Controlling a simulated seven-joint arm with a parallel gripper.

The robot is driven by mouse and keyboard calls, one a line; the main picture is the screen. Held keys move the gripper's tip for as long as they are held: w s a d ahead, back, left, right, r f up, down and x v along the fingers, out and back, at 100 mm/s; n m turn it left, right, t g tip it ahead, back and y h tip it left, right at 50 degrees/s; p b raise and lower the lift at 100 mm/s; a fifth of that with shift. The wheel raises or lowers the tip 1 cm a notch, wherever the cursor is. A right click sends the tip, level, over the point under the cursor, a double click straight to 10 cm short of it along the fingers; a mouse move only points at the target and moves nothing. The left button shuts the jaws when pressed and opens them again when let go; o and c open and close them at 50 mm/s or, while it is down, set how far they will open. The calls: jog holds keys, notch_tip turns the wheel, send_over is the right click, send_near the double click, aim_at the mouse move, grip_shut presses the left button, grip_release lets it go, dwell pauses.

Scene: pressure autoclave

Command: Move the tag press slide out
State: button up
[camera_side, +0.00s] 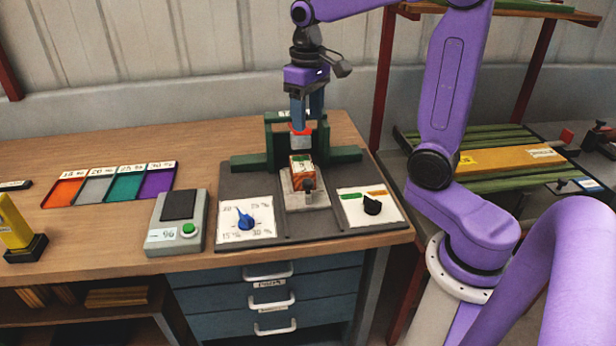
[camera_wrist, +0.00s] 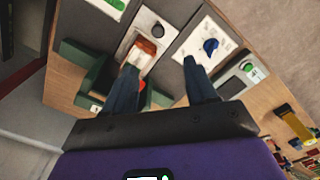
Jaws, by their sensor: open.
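The tag press has a dark green frame (camera_side: 340,155) on a dark grey base plate, and the frame also shows in the wrist view (camera_wrist: 82,55). Its pale slide (camera_side: 307,201) points toward the front of the bench. An orange-brown block (camera_side: 300,166) sits on the slide and also shows in the wrist view (camera_wrist: 145,47). A small black knob (camera_side: 308,186) stands at the slide's front; it shows in the wrist view (camera_wrist: 157,29). My gripper (camera_side: 307,120) is open above the press, pointing down. In the wrist view its fingers (camera_wrist: 160,70) are apart with nothing held between them. The fingers partly hide a red-and-white part of the press.
A blue dial (camera_side: 245,220) is left of the slide and a black selector knob (camera_side: 372,206) is right. A grey box with a green button (camera_side: 178,225) stands farther left. Coloured trays (camera_side: 112,186) lie on the back left. Bare bench lies around the trays.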

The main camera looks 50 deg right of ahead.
aim_at(308, 181)
jog(key=f, duration=1.7)
jog(key=shift+w+d+f, duration=0.1)
jog(key=shift+d+f, duration=0.05)
jog(key=shift+d, duration=0.1)
